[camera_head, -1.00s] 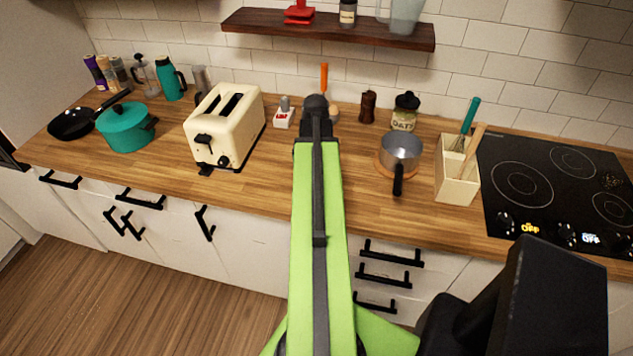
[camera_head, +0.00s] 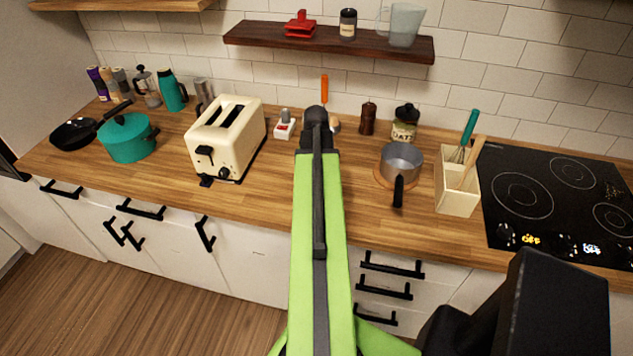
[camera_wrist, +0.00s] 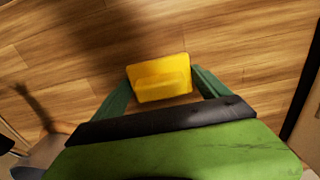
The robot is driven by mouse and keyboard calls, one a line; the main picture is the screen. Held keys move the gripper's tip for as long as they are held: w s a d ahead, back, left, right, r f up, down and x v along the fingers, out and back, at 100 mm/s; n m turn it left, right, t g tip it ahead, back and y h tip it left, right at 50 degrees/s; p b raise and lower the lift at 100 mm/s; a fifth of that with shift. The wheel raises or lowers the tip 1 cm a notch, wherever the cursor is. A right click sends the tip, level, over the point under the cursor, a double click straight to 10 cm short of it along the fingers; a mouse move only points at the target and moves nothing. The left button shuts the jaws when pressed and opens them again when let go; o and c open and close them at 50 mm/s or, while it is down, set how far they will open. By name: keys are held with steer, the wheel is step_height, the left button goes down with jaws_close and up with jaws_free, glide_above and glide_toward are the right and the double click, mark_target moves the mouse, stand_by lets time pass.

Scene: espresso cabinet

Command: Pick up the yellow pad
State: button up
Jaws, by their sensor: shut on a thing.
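The yellow pad (camera_wrist: 160,78) is a small bright block with a thin, wider plate. It shows in the wrist view between the green fingers of my gripper (camera_wrist: 164,80), which is shut on it. Blurred wooden planks lie behind the pad; I cannot tell how far below it they are. In the head view, my green arm reaches over the counter and hides the gripper and the pad.
The wooden counter (camera_head: 270,178) holds a cream toaster (camera_head: 225,140) left of my arm. A small saucepan (camera_head: 402,158) and a utensil box (camera_head: 457,190) stand right of it. A dark shelf (camera_head: 330,42) hangs above.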

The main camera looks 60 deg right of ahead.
step_height(320, 180, up, 4)
steer(key=p, duration=0.3)
steer(key=shift+r+p, duration=0.15)
steer(key=shift+p, duration=0.2)
steer(key=s+r+p, duration=0.6)
steer(key=s, duration=0.5)
step_height(320, 180, up, 8)
steer(key=d+p, duration=0.1)
steer(key=p, duration=0.7)
steer(key=f+b, duration=1.5)
steer(key=f, duration=0.1)
steer(key=shift+s+b, duration=0.35)
steer(key=shift+b, duration=0.05)
step_height(320, 180, up, 15)
steer(key=p, duration=1.5)
step_height(320, 180, down, 15)
steer(key=b, duration=1.5)
steer(key=shift+r, duration=0.1)
step_height(320, 180, up, 15)
steer(key=p, duration=1.5)
step_height(320, 180, down, 15)
steer(key=b, duration=1.5)
steer(key=shift+r, duration=0.2)
